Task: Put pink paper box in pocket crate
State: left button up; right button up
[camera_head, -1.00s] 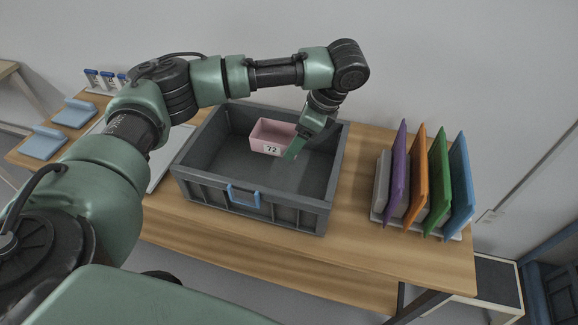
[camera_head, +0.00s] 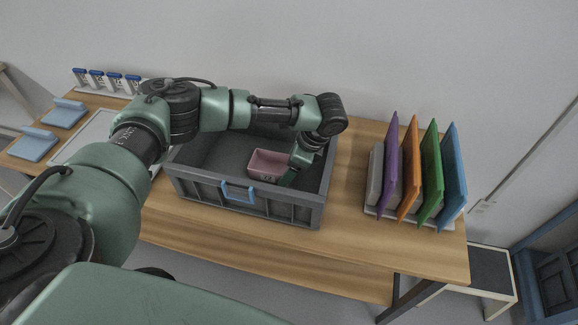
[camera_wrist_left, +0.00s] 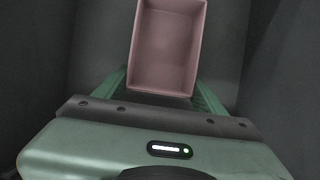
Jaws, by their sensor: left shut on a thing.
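The pink paper box (camera_head: 268,163) is open-topped and upright, inside the grey crate (camera_head: 262,207) in the head view. In the left wrist view the pink box (camera_wrist_left: 167,48) sits between the green fingers. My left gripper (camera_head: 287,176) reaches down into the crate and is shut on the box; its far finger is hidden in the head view. In the wrist view the left gripper (camera_wrist_left: 165,88) has its fingers along both sides of the box's near end. Whether the box touches the crate floor I cannot tell. My right gripper is not in view.
A rack with a purple (camera_head: 386,165), an orange (camera_head: 410,168), a green and a blue panel (camera_head: 453,178) stands right of the crate. Blue blocks (camera_head: 64,113) and blue-capped containers (camera_head: 103,80) are at the left. Bare wood shows between crate and rack.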

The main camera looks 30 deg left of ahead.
pick_arm(q)
jog(key=shift+f, duration=0.1)
jog(key=o, duration=1.3)
jog(key=v, duration=1.2)
jog(key=shift+b, duration=0.35)
jog(key=shift+r, duration=0.25)
